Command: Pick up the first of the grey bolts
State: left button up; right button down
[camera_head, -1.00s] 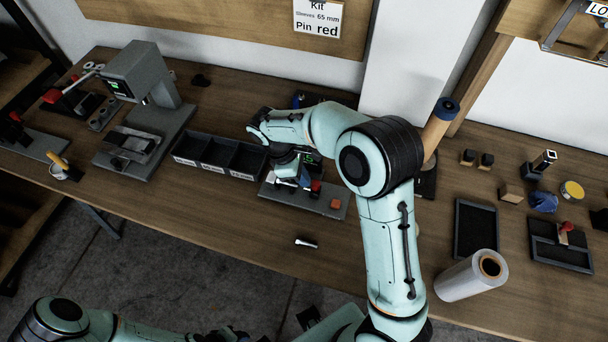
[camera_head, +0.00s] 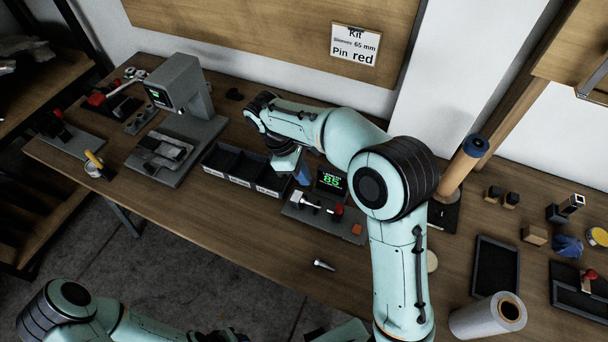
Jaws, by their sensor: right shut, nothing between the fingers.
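No grey bolt can be made out for certain. A small silver, bolt-like piece (camera_head: 323,265) lies alone near the front of the bench. The dark three-compartment bin (camera_head: 229,178) stands mid-bench, its contents too dark to tell. My right gripper (camera_head: 290,172) points down by the bin's right end, between it and the grey fixture (camera_head: 335,225); it is shut and empty, its tips partly hard to make out. My left arm (camera_head: 75,300) is low at the bottom left, away from the bench; its gripper cannot be made out clearly.
A grey press (camera_head: 180,90) stands left of the bin. The bench front is mostly clear.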

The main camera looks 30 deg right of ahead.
aim_at(303, 200)
jog(key=k+j, duration=0.7)
jog(key=k, duration=0.2)
